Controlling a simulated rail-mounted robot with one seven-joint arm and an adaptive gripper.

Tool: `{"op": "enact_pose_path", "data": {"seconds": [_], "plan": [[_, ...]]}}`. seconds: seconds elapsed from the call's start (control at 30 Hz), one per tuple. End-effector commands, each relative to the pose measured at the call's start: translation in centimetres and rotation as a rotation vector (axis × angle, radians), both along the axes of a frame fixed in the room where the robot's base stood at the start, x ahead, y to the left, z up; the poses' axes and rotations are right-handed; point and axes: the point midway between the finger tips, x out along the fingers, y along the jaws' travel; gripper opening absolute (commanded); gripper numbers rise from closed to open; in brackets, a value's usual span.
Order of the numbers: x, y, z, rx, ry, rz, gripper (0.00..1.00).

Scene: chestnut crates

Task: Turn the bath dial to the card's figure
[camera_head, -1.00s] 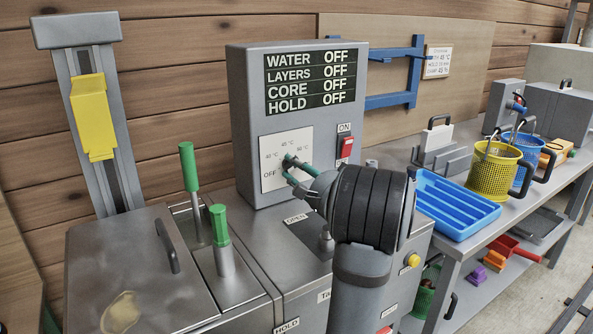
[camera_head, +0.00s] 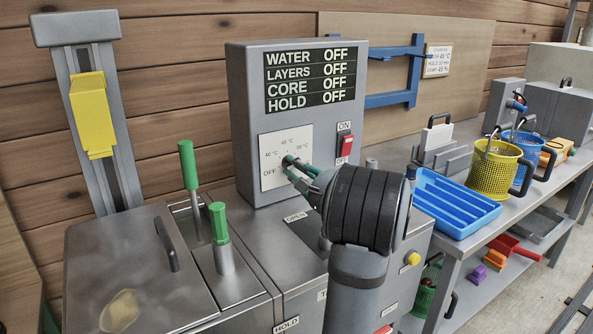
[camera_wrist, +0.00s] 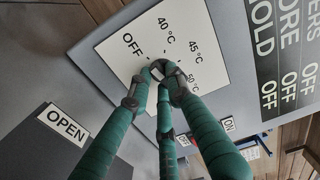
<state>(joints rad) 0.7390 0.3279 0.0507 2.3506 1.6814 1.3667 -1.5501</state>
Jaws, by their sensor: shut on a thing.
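The bath dial's white plate (camera_head: 272,179) is on the front of the grey control box, marked OFF, 40 °C, 45 °C and 50 °C. The plate also shows in the wrist view (camera_wrist: 118,52). My gripper (camera_head: 289,161) is at the plate, its green fingers shut on the small dial (camera_wrist: 158,73). The fingertips cover most of the dial, so I cannot tell which mark its pointer faces. The card (camera_head: 438,61) hangs on the back board; its small print seems to include 45 °C. The display (camera_head: 310,81) reads OFF for WATER, LAYERS, CORE and HOLD.
A red ON switch (camera_head: 346,146) is just right of the dial plate. Two green-handled levers (camera_head: 189,165) stand to its left by the metal lid (camera_head: 140,280). A blue tray (camera_head: 455,203) and a yellow basket (camera_head: 493,172) are on the right bench.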

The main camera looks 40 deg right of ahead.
Motion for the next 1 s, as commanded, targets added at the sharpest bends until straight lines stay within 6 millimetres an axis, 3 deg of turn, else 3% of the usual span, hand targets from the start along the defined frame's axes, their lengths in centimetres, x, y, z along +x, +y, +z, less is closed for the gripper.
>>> {"op": "enact_pose_path", "data": {"seconds": [1.0], "plan": [[0.07,0.32,0.45,0.928,-0.129,-0.002,0.00]]}}
